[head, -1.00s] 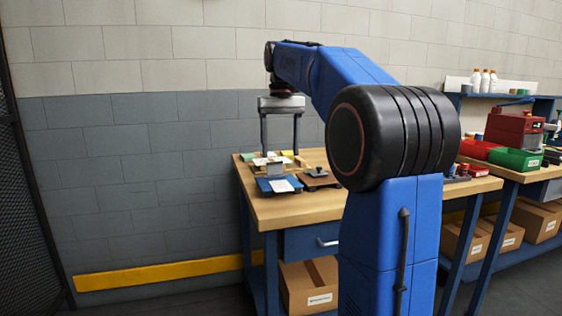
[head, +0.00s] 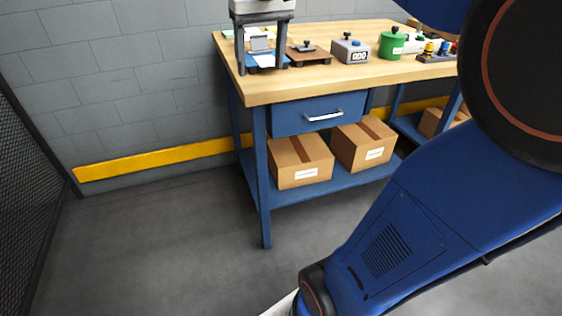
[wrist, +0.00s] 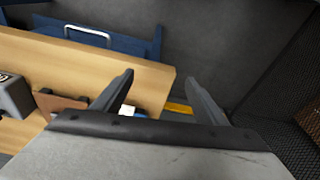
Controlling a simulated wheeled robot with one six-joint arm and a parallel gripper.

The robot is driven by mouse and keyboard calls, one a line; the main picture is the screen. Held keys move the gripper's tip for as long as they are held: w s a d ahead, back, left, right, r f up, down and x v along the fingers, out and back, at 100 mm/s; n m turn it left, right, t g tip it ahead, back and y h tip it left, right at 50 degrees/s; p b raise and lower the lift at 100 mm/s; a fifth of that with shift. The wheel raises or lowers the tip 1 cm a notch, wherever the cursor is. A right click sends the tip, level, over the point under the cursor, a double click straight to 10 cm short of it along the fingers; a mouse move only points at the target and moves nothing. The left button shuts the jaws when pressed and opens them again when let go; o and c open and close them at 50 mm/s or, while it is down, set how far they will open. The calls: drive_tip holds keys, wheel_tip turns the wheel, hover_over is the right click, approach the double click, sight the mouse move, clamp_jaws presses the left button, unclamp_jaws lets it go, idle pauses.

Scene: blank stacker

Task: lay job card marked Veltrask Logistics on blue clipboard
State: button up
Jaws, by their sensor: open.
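My gripper (head: 262,66) hangs at the top left of the head view, its two fingers apart with nothing held between them. In the wrist view the open fingers (wrist: 159,76) point past the bench corner. The blue clipboard (head: 253,66) lies near the bench's left end, seen behind and between the fingers. A white card or sheet (head: 266,62) shows on it. A grey item with pale paper (head: 260,45) stands just behind it. No lettering is readable, so I cannot tell which card is marked Veltrask Logistics. In the wrist view the gripper partly hides the clipboard area.
A brown board (head: 312,58) with a dark knob, a grey box (head: 350,50) and a green canister (head: 391,43) stand right of the clipboard on the wooden bench (head: 330,78). Cartons (head: 300,163) sit on the shelf below. A mesh panel (head: 25,190) is at far left. The floor in front is clear.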

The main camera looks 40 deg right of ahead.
drive_tip(key=s+a+f+n+t, duration=0.1)
drive_tip(key=s+a+f, duration=0.2)
drive_tip(key=s+f, duration=0.6)
drive_tip(key=s+a+f+t, duration=0.1)
drive_tip(key=s+a+f, duration=0.3)
drive_tip(key=s+f, duration=0.5)
wheel_tip(320, 180, down, 4)
drive_tip(key=shift+r+n+t, duration=0.2)
drive_tip(key=shift+n+t, duration=0.2)
